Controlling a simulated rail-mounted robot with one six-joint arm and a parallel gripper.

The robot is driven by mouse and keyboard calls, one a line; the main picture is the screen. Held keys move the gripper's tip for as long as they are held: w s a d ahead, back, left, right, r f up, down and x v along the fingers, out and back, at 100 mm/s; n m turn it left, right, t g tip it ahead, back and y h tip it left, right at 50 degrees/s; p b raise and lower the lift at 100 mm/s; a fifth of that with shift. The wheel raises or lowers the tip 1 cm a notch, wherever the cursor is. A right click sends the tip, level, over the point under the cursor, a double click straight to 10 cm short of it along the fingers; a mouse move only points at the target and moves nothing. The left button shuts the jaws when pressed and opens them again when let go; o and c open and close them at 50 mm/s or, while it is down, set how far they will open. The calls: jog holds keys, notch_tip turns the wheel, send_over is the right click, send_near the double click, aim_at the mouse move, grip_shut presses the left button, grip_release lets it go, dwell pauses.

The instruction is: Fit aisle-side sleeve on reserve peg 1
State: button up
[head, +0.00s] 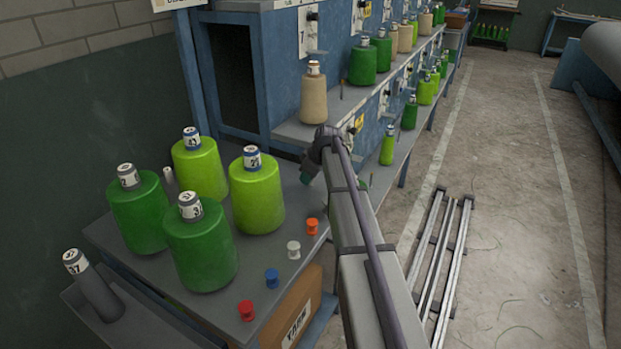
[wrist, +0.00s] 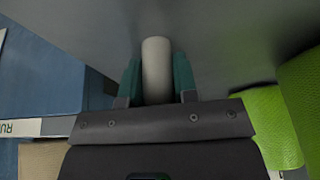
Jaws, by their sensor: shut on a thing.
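My gripper (head: 312,168) is over the right part of the table, next to the blue machine frame. My arm hides much of it in the head view. In the wrist view its teal fingers (wrist: 157,82) are shut on a plain pale cylinder (wrist: 156,66), which looks like a sleeve. The cylinder's far end points at a grey surface. I cannot tell whether it touches that surface or sits on a peg. A thin upright peg (head: 342,88) shows on the machine shelf beside the beige cone. I cannot tell which peg is reserve peg 1.
Large green cones (head: 200,245) crowd the table's left half. Small red (head: 246,310), blue (head: 272,278), white (head: 293,249) and orange (head: 312,226) spools line its front edge. A beige cone (head: 313,95) stands close behind my gripper. Metal rails (head: 437,255) lie in the aisle.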

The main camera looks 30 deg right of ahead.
notch_tip(320, 180, up, 10)
jog(key=p, duration=1)
jog(key=shift+d, duration=0.1)
